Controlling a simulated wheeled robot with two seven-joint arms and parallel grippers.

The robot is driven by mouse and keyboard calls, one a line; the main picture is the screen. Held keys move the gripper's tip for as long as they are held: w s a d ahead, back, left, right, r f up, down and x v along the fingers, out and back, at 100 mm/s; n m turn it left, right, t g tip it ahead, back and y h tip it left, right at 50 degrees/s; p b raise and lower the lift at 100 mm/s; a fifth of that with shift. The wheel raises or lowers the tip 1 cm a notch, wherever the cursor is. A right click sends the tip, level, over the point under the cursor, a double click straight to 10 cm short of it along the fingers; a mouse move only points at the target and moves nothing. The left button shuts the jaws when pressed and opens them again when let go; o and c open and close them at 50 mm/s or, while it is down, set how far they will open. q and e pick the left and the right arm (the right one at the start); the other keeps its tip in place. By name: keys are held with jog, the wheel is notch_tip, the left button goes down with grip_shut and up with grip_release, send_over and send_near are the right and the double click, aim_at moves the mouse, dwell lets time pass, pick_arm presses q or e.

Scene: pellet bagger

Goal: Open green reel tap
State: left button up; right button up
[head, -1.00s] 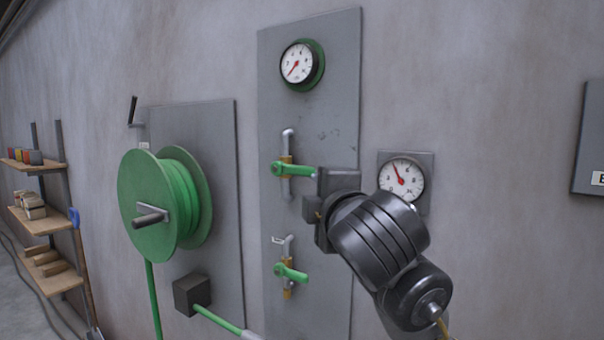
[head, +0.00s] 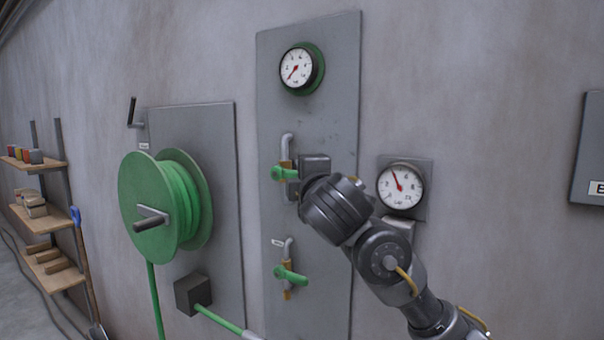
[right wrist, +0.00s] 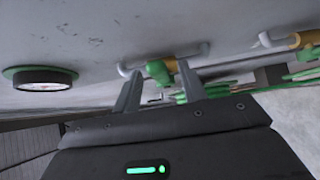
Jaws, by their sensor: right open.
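Two taps with green handles sit one above the other on a tall grey panel (head: 315,215). The upper tap (head: 284,173) has its handle lying roughly level, its right end hidden by my right gripper (head: 305,172). The lower tap's handle (head: 290,275) points right and slightly down, clear of the gripper. In the right wrist view, my open fingers (right wrist: 157,92) point at the upper tap (right wrist: 160,72), whose green part shows between the fingertips. I cannot tell whether they touch it. The lower tap (right wrist: 303,57) shows at the right edge. My left gripper is out of view.
A green hose reel (head: 165,205) with a crank stands out from the wall at left. A green-rimmed gauge (head: 300,68) is above the taps, and another gauge (head: 400,186) is right of my arm. Shelves (head: 40,210) stand far left.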

jog(key=shift+w, duration=0.4)
jog(key=shift+c, duration=0.4)
grip_shut()
jog(key=r+n+g+p, duration=0.1)
jog(key=p, duration=0.5)
jog(key=r+n+g+h+p, duration=0.1)
jog(key=g+p, duration=0.1)
jog(key=p, duration=0.4)
jog(key=a+r+n+g+p, duration=0.1)
jog(key=r+n+p, duration=0.1)
jog(key=p, duration=0.4)
jog(key=shift+w+g+h, duration=0.3)
jog(key=shift+w+h, duration=0.05)
jog(key=shift+h, duration=0.05)
